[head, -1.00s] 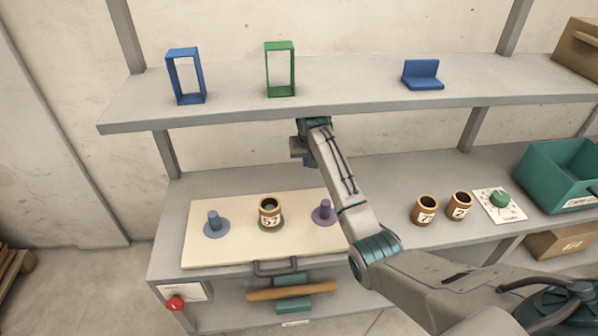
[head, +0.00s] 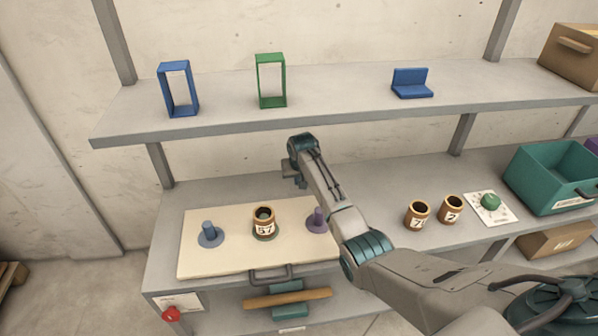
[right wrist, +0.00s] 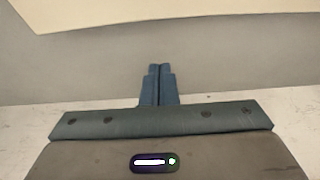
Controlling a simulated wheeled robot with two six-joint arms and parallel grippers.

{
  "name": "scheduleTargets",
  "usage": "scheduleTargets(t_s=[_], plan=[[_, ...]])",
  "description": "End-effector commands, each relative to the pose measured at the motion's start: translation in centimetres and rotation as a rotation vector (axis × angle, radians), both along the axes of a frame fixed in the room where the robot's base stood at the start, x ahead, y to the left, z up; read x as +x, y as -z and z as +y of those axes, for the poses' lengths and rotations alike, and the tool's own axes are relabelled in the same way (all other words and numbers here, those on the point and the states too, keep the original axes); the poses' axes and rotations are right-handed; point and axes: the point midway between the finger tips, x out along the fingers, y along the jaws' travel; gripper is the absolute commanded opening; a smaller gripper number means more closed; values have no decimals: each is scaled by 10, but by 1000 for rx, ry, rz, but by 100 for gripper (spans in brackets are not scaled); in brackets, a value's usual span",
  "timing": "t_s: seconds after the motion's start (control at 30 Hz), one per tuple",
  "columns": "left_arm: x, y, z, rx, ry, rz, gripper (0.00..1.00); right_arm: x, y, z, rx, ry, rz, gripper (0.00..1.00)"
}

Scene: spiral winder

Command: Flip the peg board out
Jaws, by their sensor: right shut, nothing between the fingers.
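The peg board (head: 215,263) is a cream panel lying flat on the lower shelf at the left, with a dark handle (head: 270,274) at its front edge. It bears a blue peg (head: 209,232), a purple peg (head: 317,220) and a middle peg inside a brown pot (head: 263,222) labelled 57. My right gripper (head: 290,172) is above the back of the board, partly hidden by its own arm in the head view. In the right wrist view its blue fingers (right wrist: 158,84) are shut and empty, with a cream edge of the board (right wrist: 150,12) beyond them. My left gripper is not in view.
Two brown pots (head: 417,215) (head: 451,209) stand right of the board, near a card with a green knob (head: 490,201) and a teal bin (head: 550,185). The upper shelf (head: 340,98) overhangs the back. A red knob (head: 171,313) is at the lower left.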

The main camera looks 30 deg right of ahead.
Motion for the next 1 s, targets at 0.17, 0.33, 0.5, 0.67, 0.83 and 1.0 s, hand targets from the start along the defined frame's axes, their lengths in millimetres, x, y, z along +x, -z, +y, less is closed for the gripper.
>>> scheduleTargets(t_s=[0.17, 0.33, 0.5, 0.67, 0.83, 1.0], plan=[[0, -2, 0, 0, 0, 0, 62, 7, 19, -2, 0, 0, 1, 0], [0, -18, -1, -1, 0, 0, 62, -8, 18, 2, 0, -1, 0, 0], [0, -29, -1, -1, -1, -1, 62, -23, 19, 6, 0, -1, 0, 0], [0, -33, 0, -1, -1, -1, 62, -30, 21, 9, 0, 0, 0, 0], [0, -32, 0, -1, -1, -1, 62, -31, 21, 9, 0, 0, -1, 0], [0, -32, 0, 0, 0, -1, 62, -31, 21, 9, 0, 0, -1, 0]])
